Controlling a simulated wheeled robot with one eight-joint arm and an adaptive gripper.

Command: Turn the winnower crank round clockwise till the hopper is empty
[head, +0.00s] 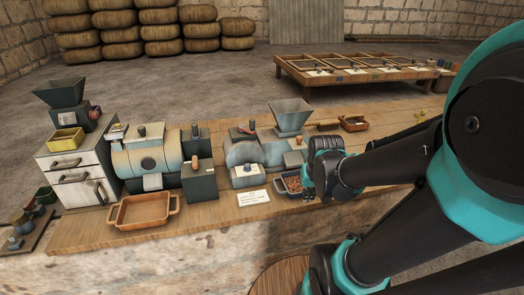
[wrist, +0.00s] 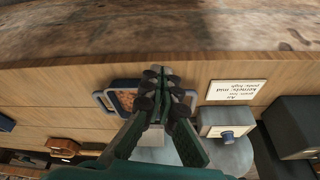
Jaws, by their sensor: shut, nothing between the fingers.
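The winnower (head: 243,153) is a pale blue-grey machine on the wooden bench, with a flared grey hopper (head: 290,117) on top at its right. I cannot tell how much is in the hopper. No crank can be made out clearly; my arm and gripper cover the machine's right end. My gripper (head: 308,188) is shut and empty at that end, beside a tray (head: 281,187) of brown bits. In the wrist view its closed fingertips (wrist: 157,72) overlap the right part of the tray (wrist: 105,99). A grey box with a blue knob (wrist: 228,135) is to their right.
A printed card (head: 253,198) lies at the bench's front edge. Left of the winnower stand another drum machine (head: 147,157), an empty brown tray (head: 142,210) and a white drawer cabinet (head: 78,178). A small brown tray (head: 353,123) is behind my gripper.

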